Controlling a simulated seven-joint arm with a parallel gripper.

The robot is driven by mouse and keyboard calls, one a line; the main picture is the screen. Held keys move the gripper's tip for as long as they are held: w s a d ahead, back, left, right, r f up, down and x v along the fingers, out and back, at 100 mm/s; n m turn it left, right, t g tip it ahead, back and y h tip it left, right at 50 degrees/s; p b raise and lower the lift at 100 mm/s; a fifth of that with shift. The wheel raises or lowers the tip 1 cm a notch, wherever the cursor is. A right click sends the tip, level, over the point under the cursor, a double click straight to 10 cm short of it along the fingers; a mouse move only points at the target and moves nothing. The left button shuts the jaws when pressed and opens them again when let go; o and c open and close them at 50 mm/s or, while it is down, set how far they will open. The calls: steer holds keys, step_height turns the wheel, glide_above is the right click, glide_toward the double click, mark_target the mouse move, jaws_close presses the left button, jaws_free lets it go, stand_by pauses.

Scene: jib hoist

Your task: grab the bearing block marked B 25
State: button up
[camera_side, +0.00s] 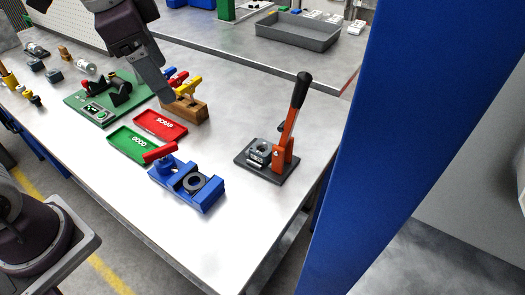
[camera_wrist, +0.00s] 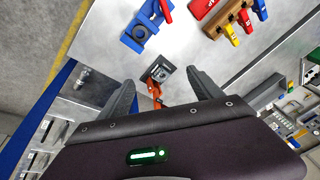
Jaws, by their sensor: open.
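No marking B 25 can be read in either view, so I cannot tell which part is that block. A grey metal block (camera_side: 259,151) sits on the dark base of the orange lever press (camera_side: 283,155); it also shows in the wrist view (camera_wrist: 165,70). Two small blue-grey blocks (camera_side: 53,75) lie at the far left of the bench. My gripper (camera_side: 165,98) is above the bench near the wooden rack, left of the press. In the wrist view my gripper (camera_wrist: 163,86) is open and empty, its fingers either side of the press.
A blue clamp fixture (camera_side: 187,184) with a dark ring stands at the front. Green GOOD (camera_side: 132,146) and red SCRAP (camera_side: 160,125) trays lie behind it. A wooden rack (camera_side: 186,109) holds coloured handles. A green fixture (camera_side: 100,106) stands left. The bench's right front is clear.

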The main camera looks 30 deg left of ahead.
steer(key=w+d+f+m+g, duration=0.1)
steer(key=w+d+f+m, duration=0.15)
steer(key=w, duration=0.35)
steer(key=w+d+f+m+g, duration=0.1)
steer(key=w+f+m, duration=0.2)
steer(key=w+f, duration=0.15)
steer(key=m+g, duration=0.2)
steer(key=m, duration=0.3)
glide_toward(263, 150)
steer(key=shift+w+f, duration=0.15)
steer(key=shift+f, duration=0.1)
steer(key=shift+m, duration=0.25)
steer(key=f, duration=0.7)
steer(key=shift+s+f, duration=0.15)
steer(key=shift+s, duration=0.2)
jaws_close()
